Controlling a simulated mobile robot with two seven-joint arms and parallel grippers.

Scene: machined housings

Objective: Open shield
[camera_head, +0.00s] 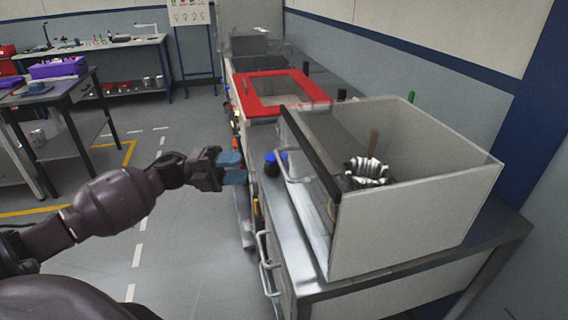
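The shield is a boxy enclosure with pale, partly see-through walls (415,220) on the metal bench at the right. Its front panel has a dark top edge (312,155) and faces left, toward my arm. A pale bar handle (289,177) sticks out from that panel. The panel stands upright across the front, and the top of the box looks open. A ribbed metal part (367,170) shows inside. My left gripper (233,168) is left of the handle, apart from it, with its two blue fingertips separated and nothing between them. My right gripper is out of view.
A blue-capped item (276,160) stands on the bench close to the handle. A red-framed enclosure (250,104) sits farther back along the bench. Drawer handles (267,262) stick out below the bench edge. The floor (190,250) left of the bench is clear.

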